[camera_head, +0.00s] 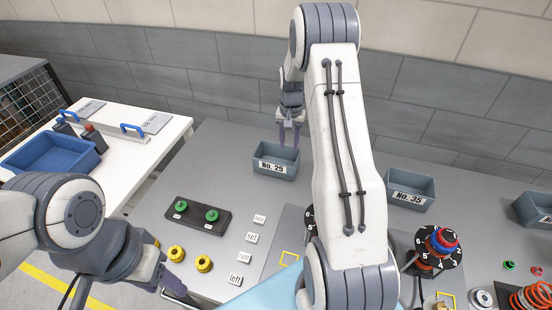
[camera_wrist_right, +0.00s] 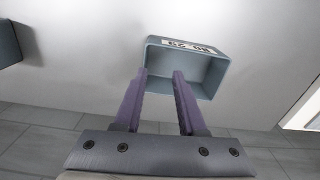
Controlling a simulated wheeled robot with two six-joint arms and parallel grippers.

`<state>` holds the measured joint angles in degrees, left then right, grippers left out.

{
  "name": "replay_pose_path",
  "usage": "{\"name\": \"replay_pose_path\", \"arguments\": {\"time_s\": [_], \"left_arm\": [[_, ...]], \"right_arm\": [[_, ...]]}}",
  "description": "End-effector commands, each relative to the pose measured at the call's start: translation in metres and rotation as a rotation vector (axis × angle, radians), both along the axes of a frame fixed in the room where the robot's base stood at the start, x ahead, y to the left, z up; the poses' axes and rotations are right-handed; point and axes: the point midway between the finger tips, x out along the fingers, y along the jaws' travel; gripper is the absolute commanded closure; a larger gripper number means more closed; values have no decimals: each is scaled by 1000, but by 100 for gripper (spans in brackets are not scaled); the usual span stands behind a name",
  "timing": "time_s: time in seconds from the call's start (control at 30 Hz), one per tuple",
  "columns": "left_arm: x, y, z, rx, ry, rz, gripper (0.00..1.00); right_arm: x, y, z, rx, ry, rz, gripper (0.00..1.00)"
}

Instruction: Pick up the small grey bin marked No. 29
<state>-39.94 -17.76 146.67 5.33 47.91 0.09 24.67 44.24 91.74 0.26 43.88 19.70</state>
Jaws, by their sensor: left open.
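The small grey bin marked No. 29 (camera_head: 276,162) stands upright and empty on the grey table, left of my right arm. In the right wrist view the bin (camera_wrist_right: 208,72) shows its open top, with its label upside down. My right gripper (camera_head: 290,143) is above the bin's far side. Its two purple fingers (camera_wrist_right: 159,72) are apart with nothing between them, and their tips overlap the bin's near rim in the wrist view. I cannot tell whether they touch it. My left gripper (camera_head: 170,283) is open, low at the front left near the yellow knobs, partly hidden by its own wrist.
A similar bin, No. 35 (camera_head: 410,190), stands right of my right arm, with another bin (camera_head: 535,209) at the right edge. A dark block with green knobs (camera_head: 196,215), yellow knobs (camera_head: 204,264) and label tiles (camera_head: 251,238) lie in front. A blue tray (camera_head: 50,155) sits on the white side table.

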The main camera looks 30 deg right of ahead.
Motion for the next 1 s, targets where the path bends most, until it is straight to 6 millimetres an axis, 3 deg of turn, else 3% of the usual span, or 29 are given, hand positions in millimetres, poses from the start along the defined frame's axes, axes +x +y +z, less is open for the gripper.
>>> {"name": "replay_pose_path", "arguments": {"time_s": [0.03,0.1,0.2,0.4,0.67,0.83,1.0], "left_arm": [[0,0,2,0,0,0,50],[0,0,4,0,0,0,50],[0,0,10,0,0,-1,50],[0,0,20,0,0,-3,50],[0,0,32,0,0,-5,50],[0,0,50,0,-1,-7,50],[0,0,55,0,-1,-9,50]], "right_arm": [[-3,-18,-7,0,4,-42,60],[-5,-30,-15,-1,5,-72,60],[-7,-37,-29,0,8,-86,60],[-7,-36,-58,0,7,-85,60],[-5,-36,-76,0,7,-83,60],[-4,-37,-97,0,7,-83,60],[-3,-37,-116,-1,4,-82,60]]}}
